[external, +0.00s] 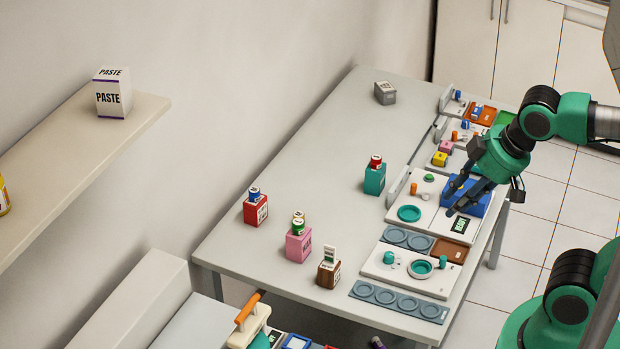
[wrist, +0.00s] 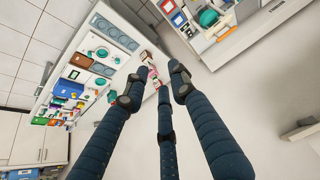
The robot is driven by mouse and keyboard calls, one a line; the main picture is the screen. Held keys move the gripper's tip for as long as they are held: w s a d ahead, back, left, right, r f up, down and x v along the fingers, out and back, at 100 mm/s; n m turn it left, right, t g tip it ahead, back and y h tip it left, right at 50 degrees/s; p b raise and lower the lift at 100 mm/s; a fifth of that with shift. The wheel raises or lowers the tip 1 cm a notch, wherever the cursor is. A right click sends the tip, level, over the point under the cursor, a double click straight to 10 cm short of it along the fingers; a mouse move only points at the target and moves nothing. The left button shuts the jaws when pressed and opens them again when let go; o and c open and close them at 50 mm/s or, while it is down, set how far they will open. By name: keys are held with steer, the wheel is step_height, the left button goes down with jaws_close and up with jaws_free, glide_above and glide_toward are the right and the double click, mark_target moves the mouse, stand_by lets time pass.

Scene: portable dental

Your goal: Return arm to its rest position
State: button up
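My green and black arm (external: 505,150) reaches in from the right over the table's right edge. My gripper (external: 455,199) points down and left, in front of a blue bin (external: 470,192) in the external view; its height above the table is hard to tell. In the wrist view my gripper (wrist: 157,88) has its dark fingers spread apart with nothing held between them.
The grey table (external: 310,170) carries labelled boxes: red (external: 256,212), pink (external: 298,246), brown (external: 328,273) and teal (external: 374,180). White trays with teal dishes (external: 409,213) line its right side. A shelf (external: 60,150) holds a PASTE box (external: 112,98). Open floor lies right.

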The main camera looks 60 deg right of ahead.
steer(key=shift+f+b, duration=2.05)
steer(key=shift+f, duration=0.2)
